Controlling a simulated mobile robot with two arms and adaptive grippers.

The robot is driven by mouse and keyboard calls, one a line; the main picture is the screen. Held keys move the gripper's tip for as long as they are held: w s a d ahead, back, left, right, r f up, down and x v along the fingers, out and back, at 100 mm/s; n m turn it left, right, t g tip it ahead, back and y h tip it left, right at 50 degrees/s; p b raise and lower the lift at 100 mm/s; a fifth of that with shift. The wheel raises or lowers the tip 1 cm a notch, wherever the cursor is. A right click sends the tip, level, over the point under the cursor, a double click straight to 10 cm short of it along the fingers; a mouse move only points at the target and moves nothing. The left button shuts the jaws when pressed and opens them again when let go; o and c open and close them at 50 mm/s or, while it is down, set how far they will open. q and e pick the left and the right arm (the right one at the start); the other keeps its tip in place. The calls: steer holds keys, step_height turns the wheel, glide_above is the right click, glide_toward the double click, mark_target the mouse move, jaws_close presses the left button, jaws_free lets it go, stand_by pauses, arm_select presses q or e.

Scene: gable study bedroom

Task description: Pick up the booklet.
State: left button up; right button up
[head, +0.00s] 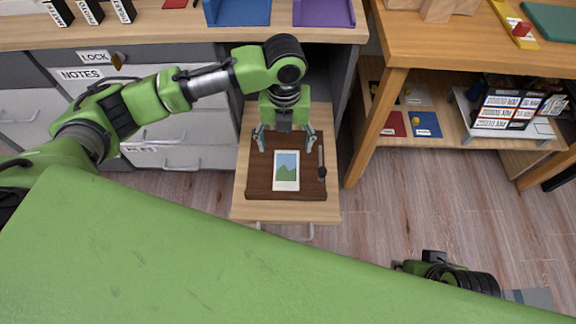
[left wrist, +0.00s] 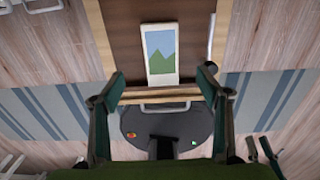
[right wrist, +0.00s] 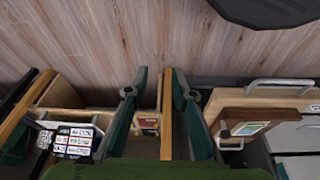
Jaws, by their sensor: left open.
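The booklet (head: 286,171) is white-edged with a blue sky and green hills on its cover. It lies flat on a dark brown board (head: 258,185) in a pulled-out wooden drawer. In the left wrist view the booklet (left wrist: 160,52) lies just beyond the fingertips. My left gripper (head: 286,139) is open and empty, pointing down over the back part of the board, its fingers spread wider than the booklet. My right gripper (right wrist: 155,75) is partly open with nothing between its fingers, away at the lower right in the head view.
A slim dark-ended tool (head: 321,165) lies right of the booklet. The drawer front has a handle (head: 290,232). The desk (head: 180,30) overhangs behind, with blue and purple trays on it. A shelf unit (head: 480,60) stands at right. Wood floor is free between.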

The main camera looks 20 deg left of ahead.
mark_target(286, 170)
arm_select(q)
step_height(286, 170, down, 3)
steer(key=shift+s+r+b, duration=0.1)
steer(key=shift+b, duration=0.2)
step_height(286, 170, down, 3)
steer(key=shift+r+b, duration=0.2)
steer(key=shift+b, duration=0.1)
steer(key=shift+f, duration=0.2)
steer(key=f, duration=0.1)
steer(key=f+b, duration=0.1)
steer(key=f, duration=0.1)
steer(key=f+b, duration=0.1)
steer(key=shift+s+d+f, duration=0.2)
steer(key=shift+s+f, duration=0.05)
steer(key=shift+f, duration=0.25)
arm_select(e)
steer(key=w+a+r+t+y, duration=0.1)
steer(key=w+a+r+t, duration=0.1)
steer(key=w, duration=0.5)
steer(key=w+a+r+t+y, duration=0.1)
steer(key=w+a+r+t, duration=0.1)
steer(key=w+r+t, duration=0.2)
steer(key=w+t, duration=0.1)
steer(key=w, duration=0.2)
steer(key=shift+w+a+r+t, duration=0.2)
steer(key=shift+a+r+t, duration=0.1)
steer(key=shift+a+t, duration=0.1)
arm_select(q)
steer(key=c, duration=1.2)
